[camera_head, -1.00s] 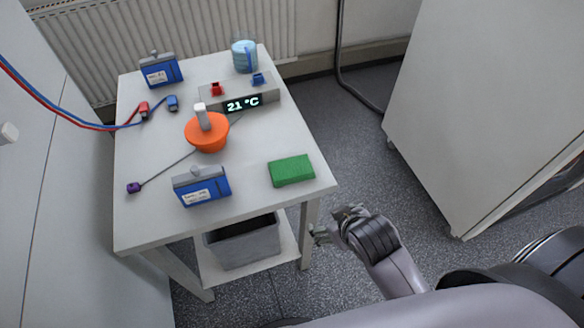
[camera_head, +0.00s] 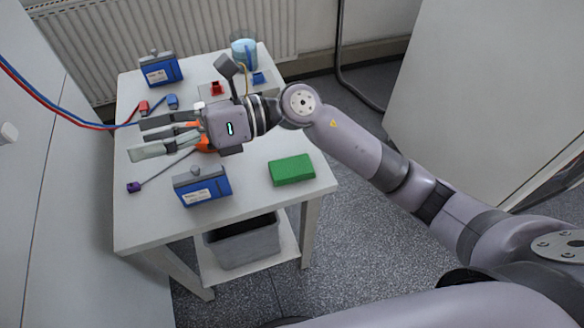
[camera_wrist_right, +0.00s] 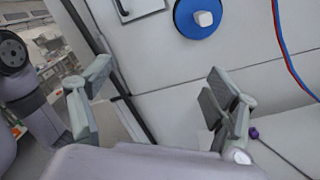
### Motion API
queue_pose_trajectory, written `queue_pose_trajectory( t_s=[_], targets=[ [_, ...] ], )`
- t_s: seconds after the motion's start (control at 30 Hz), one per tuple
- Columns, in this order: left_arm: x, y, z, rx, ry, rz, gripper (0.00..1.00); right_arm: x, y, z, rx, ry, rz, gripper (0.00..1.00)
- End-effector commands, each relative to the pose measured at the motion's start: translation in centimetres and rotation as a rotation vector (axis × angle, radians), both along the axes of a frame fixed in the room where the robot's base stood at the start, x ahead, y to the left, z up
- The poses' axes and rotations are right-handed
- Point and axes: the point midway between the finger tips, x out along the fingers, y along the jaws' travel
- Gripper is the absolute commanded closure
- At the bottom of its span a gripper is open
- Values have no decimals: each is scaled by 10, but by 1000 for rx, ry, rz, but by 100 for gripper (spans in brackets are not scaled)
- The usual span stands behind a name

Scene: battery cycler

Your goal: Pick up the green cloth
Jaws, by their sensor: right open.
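The green cloth (camera_head: 292,170) is a folded block lying flat near the right front corner of the white table (camera_head: 265,205). My right gripper (camera_head: 148,138) is open and empty above the left half of the table, its fingers pointing left. It is well to the left of the cloth and apart from it. In the right wrist view its open fingers (camera_wrist_right: 155,100) have nothing between them, and the cloth is not in that view. My left gripper is not in view.
A blue battery (camera_head: 203,188) stands left of the cloth, another (camera_head: 161,70) at the back left. My right arm partly covers the orange item (camera_head: 205,146) and the display box. A blue cup (camera_head: 245,54) stands at the back. Cables hang on the left. A grey bin (camera_head: 245,245) is below.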

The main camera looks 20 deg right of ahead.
Motion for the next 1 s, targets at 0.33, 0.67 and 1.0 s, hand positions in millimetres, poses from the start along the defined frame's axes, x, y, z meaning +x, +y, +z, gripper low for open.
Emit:
queue_pose_trajectory(
  t_s=[0.33, 0.67, 1.0],
  targets=[
    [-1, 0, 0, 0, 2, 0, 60, 53, -126, -127, -1090, -468, 300, 18],
    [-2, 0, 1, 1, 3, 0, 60, 89, -235, -119, -1568, -457, 357, 18],
    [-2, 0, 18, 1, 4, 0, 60, 88, -238, -181, -1579, -450, 362, 18]
  ],
)
